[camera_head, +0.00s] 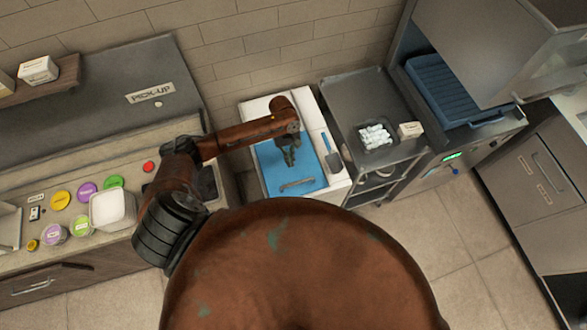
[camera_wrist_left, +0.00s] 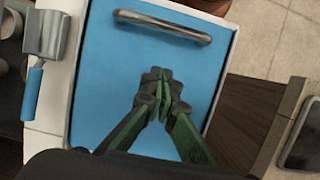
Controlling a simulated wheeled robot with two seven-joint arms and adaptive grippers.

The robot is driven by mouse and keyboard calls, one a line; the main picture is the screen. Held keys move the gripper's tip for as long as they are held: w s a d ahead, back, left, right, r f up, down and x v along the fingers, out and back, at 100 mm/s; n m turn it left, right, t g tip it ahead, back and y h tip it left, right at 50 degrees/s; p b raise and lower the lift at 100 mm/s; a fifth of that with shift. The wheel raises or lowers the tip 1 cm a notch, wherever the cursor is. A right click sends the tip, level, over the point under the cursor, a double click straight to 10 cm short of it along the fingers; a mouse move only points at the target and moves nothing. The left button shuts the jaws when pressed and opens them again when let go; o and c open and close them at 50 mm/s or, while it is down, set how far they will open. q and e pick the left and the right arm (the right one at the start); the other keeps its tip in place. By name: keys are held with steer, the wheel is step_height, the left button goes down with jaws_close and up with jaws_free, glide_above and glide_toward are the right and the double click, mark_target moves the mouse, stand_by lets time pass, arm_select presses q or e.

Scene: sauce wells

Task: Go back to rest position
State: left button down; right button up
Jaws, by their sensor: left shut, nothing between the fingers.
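My left gripper (camera_head: 289,155) hangs over the blue board (camera_head: 275,177) in the head view, its arm reaching in from the left. In the left wrist view its green and black fingers (camera_wrist_left: 161,75) are shut together with nothing between them. A metal bar handle (camera_head: 297,184) lies at the near end of the blue surface, apart from the fingers; it also shows at the top of the left wrist view (camera_wrist_left: 162,26). My right gripper is not in view.
A scraper with a blue handle (camera_head: 332,158) lies on the white rim beside the blue surface. A steel cart (camera_head: 365,100) stands to the right, holding a tray of white items (camera_head: 376,136). The left counter holds several coloured lids and a white container (camera_head: 112,208). The tiled floor at right is clear.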

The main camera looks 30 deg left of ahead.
arm_select(q)
steer(key=v, duration=0.7)
steer(key=shift+s+b, duration=0.15)
steer(key=shift+b, duration=0.25)
steer(key=shift+d, duration=0.1)
